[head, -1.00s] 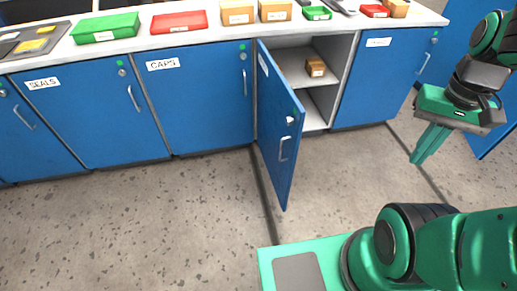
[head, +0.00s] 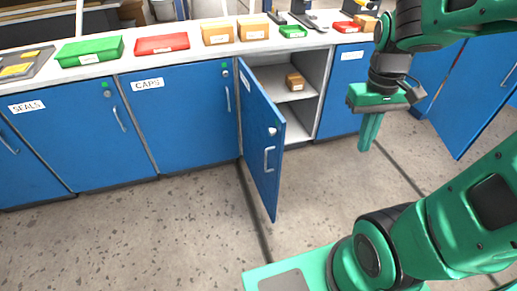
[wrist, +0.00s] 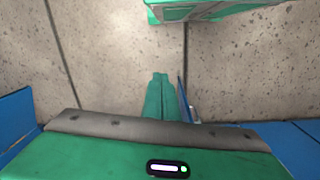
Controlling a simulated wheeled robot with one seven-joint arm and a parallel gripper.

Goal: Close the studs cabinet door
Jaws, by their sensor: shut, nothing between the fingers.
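A blue cabinet door (head: 262,145) stands ajar in the middle of the head view, hinged on its left side. Its label is too oblique to read, so I cannot confirm that it is the studs door. It has a lock and a metal handle (head: 269,160). The cabinet interior (head: 290,105) shows to its right, with a small brown box (head: 295,80) on a shelf. My gripper (head: 366,146) points down, to the right of the door and apart from it, in front of the cabinets. Its fingers (wrist: 160,80) are together and empty over the floor in the wrist view.
Closed doors labelled SEALS (head: 30,145) and CAPS (head: 175,120) are to the left. Another blue door (head: 480,90) stands open at the far right. The countertop (head: 180,50) holds green, red and brown boxes. The floor (head: 170,230) in front is clear.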

